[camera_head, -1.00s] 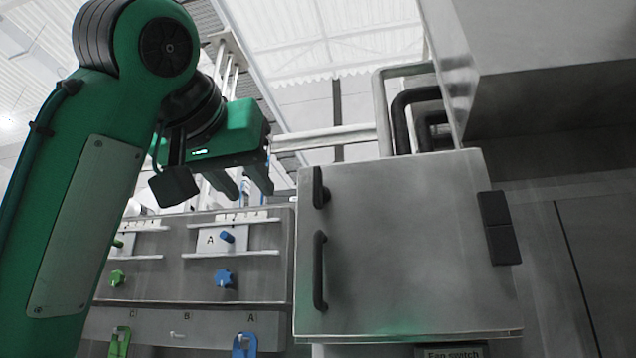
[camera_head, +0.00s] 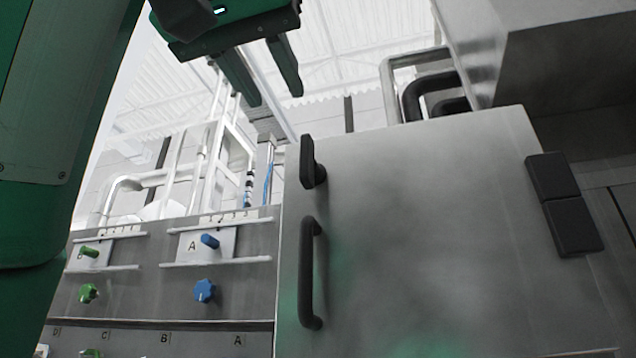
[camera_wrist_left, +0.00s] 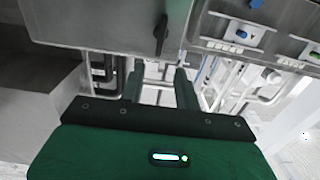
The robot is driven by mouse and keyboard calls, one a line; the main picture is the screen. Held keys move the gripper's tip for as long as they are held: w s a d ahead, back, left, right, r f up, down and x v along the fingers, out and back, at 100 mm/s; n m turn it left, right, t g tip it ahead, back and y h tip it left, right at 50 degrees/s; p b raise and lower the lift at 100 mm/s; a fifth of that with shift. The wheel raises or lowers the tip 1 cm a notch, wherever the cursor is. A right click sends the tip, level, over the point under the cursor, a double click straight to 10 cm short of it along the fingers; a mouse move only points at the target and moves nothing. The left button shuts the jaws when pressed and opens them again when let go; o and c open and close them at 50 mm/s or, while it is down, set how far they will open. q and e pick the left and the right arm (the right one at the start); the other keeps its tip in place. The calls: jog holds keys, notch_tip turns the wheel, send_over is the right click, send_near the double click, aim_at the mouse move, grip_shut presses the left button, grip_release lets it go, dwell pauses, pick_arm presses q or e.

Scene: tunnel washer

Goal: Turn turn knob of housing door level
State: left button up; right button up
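The housing door (camera_head: 420,230) is a flat grey metal panel at the centre right of the head view. Its black turn knob (camera_head: 312,162) sits near the door's upper left corner, its long grip upright. In the left wrist view, the knob (camera_wrist_left: 161,35) shows on the grey door (camera_wrist_left: 100,22), above the fingers in the picture. My left gripper (camera_head: 276,88) is open and empty, above and left of the knob in the head view, apart from it. Its two fingers (camera_wrist_left: 158,84) show in the left wrist view with a gap between them. My right gripper is not in view.
A black bar handle (camera_head: 311,272) is below the knob. Black hinges (camera_head: 563,203) are on the door's right side. Left is a panel with a blue knob (camera_head: 204,291) and a green knob (camera_head: 88,293). Pipes (camera_head: 425,85) rise behind the door.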

aim_at(304, 143)
pick_arm(q)
jog(key=p+x, duration=0.8)
jog(key=shift+r, duration=0.25)
jog(key=p+x, duration=0.2)
jog(key=x, duration=0.2)
jog(key=shift+w+d+f, duration=0.1)
jog(key=shift+w+f, duration=0.1)
jog(key=shift+w, duration=0.1)
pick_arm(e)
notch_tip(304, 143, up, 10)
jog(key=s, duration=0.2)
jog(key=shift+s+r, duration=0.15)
pick_arm(q)
jog(key=shift+s, duration=0.1)
jog(key=shift+c, duration=0.4)
grip_shut()
